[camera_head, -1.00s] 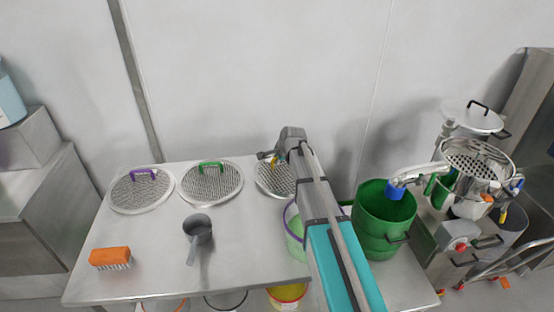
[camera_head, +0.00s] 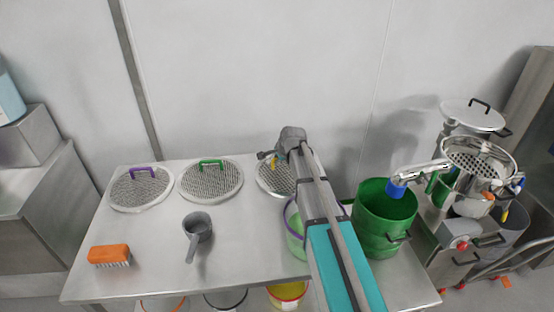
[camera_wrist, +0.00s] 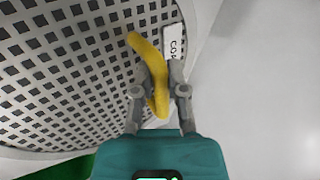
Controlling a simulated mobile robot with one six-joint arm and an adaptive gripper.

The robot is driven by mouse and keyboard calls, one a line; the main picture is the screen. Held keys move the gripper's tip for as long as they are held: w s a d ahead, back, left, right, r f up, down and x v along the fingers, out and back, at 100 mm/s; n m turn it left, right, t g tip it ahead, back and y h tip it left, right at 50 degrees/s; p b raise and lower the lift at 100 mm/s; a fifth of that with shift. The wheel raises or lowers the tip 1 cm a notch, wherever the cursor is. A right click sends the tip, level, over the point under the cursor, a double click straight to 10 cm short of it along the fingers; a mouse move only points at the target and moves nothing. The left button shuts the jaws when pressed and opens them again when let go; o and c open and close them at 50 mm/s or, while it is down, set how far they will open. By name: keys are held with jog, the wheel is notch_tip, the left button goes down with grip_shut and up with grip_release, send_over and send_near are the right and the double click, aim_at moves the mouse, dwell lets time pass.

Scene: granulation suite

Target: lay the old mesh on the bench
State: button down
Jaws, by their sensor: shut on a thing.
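A round mesh with a yellow handle (camera_head: 275,176) is at the back of the steel bench (camera_head: 245,255), partly hidden behind my arm. In the wrist view, my gripper (camera_wrist: 158,88) is shut on its curved yellow handle (camera_wrist: 150,70). The perforated plate (camera_wrist: 60,75) fills the left of that view, with a white label (camera_wrist: 174,45) beside the handle. I cannot tell whether the mesh touches the bench or is just above it. In the head view, my gripper (camera_head: 272,157) is small and partly hidden by my wrist.
A purple-handled mesh (camera_head: 140,190) and a green-handled mesh (camera_head: 211,181) lie to the left. A grey scoop (camera_head: 197,230) and an orange brush (camera_head: 109,254) are in front. A green bucket (camera_head: 384,222) and a machine with a perforated basket (camera_head: 478,160) stand right.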

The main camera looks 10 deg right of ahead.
jog(key=shift+f, duration=0.1)
jog(key=c, duration=0.6)
grip_release()
jog(key=shift+s+r+p, duration=0.35)
jog(key=shift+s+p, duration=0.05)
jog(key=s+d+r+n+g+p, duration=0.1)
jog(key=s+r+n+p, duration=0.3)
jog(key=s, duration=0.6)
jog(key=s+d+r+n+g+h+p, duration=0.1)
jog(key=s+r+n+g+p, duration=0.2)
jog(key=s+r+n+p, duration=0.2)
jog(key=s+d+r+n+g+h+p, duration=0.1)
jog(key=s+r+n+p, duration=0.3)
jog(key=s+r+p, duration=0.5)
jog(key=shift+s+d+n+g+p, duration=0.15)
jog(key=shift+s+p, duration=0.3)
jog(key=shift+s, duration=0.75)
jog(key=shift+s+d+n+g+p, duration=0.1)
jog(key=shift+s+g+p, duration=0.25)
jog(key=shift+s, duration=0.8)
jog(key=shift+s+d+n+g+p, duration=0.1)
jog(key=shift+s+p, duration=0.45)
jog(key=shift+s, duration=0.65)
